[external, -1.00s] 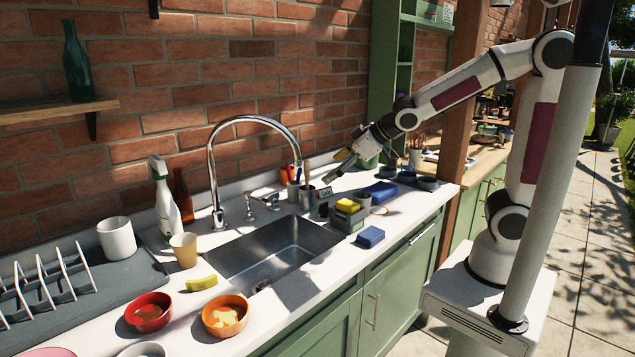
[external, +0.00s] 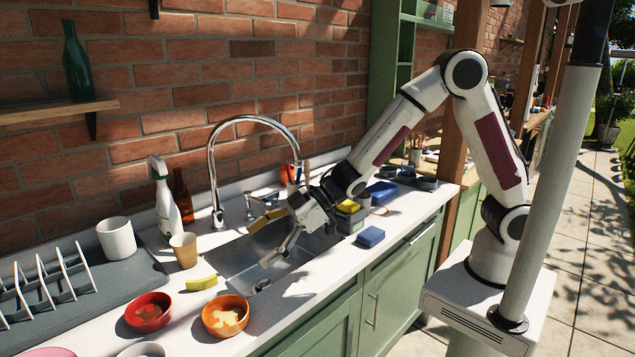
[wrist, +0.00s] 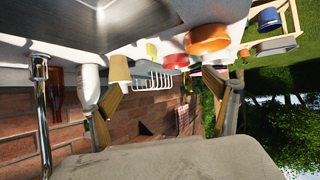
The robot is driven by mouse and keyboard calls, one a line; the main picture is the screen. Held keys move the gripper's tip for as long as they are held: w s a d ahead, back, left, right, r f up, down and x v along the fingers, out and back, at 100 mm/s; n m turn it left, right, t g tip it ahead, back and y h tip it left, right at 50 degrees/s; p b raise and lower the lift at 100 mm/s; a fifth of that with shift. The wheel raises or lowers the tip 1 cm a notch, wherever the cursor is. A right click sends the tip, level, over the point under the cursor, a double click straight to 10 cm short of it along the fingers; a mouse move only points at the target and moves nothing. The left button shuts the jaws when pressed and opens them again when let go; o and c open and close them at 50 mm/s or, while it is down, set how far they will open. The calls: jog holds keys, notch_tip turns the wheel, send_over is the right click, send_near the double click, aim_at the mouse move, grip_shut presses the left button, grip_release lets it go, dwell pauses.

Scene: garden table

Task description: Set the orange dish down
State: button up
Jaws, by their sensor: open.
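The orange dish (external: 226,318) sits on the white counter near its front edge, left of the sink, with mottled orange patches inside. It also shows in the wrist view (wrist: 207,40), near the top. My gripper (external: 262,242) is over the sink, to the right of the dish and apart from it. Its two fingers are spread wide with nothing between them. In the wrist view the fingers of my gripper (wrist: 166,105) stand far apart at left and right.
A red bowl (external: 148,312) stands just left of the dish. A yellow sponge (external: 202,283) and a tan cup (external: 183,250) are behind it. The tall faucet (external: 213,170) rises behind the sink (external: 230,262). A dish rack (external: 45,285) stands at far left.

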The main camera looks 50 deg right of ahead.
aim_at(227, 319)
jog(key=s+a+f+g, duration=0.1)
jog(key=s+a, duration=0.1)
jog(key=s+a+f+n+g+y, duration=0.1)
jog(key=s+a+f, duration=0.1)
jog(key=a, duration=0.1)
jog(key=s+a+f+n+g, duration=0.1)
jog(key=s+a, duration=0.1)
jog(key=s, duration=0.1)
jog(key=shift+a+f, duration=0.15)
jog(key=shift+f, duration=0.1)
jog(key=shift+w, duration=0.1)
jog(key=shift+x, duration=1.3)
jog(key=shift+x, duration=2.6)
jog(key=shift+w, duration=0.15)
jog(key=c, duration=1.3)
jog(key=shift+c, duration=0.4)
